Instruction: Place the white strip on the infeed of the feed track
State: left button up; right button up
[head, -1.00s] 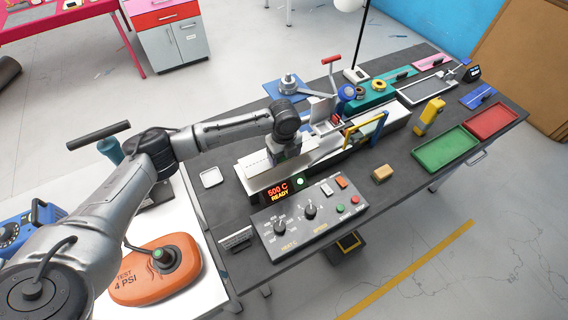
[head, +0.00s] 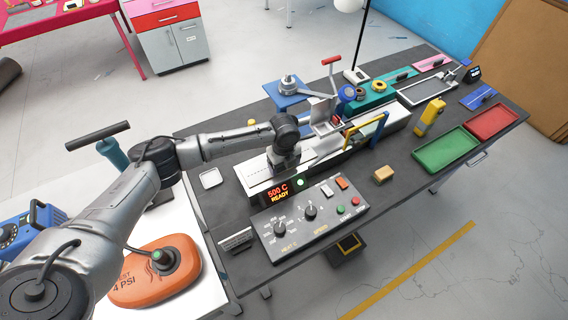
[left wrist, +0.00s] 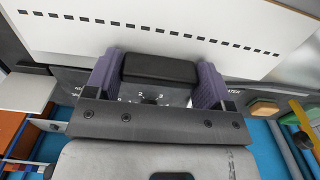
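The white strip (head: 256,172), marked with a row of dark dashes, lies level at the near left end of the long white feed track (head: 396,121), behind the control panel. In the left wrist view the strip (left wrist: 240,25) spans the top. My left gripper (head: 284,172) is over the strip. In the left wrist view its purple fingers (left wrist: 158,82) sit either side of a black block (left wrist: 160,68) at the strip's edge and appear shut on it. Whether the strip rests fully on the infeed is hidden. My right gripper is not in view.
The control panel (head: 309,218) reads "500 C READY" and stands in front of the track. A yellow and blue frame (head: 365,130) and a red-handled press (head: 331,62) stand along the track. A small tan block (head: 383,174), green tray (head: 446,149) and red tray (head: 491,121) lie to the right.

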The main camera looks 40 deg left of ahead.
pick_arm(q)
jog(key=o, duration=0.4)
jog(key=shift+r, duration=0.1)
notch_tip(320, 180, up, 12)
jog(key=shift+r+p, duration=0.1)
jog(key=shift+p, duration=0.55)
jog(key=shift+d, duration=0.1)
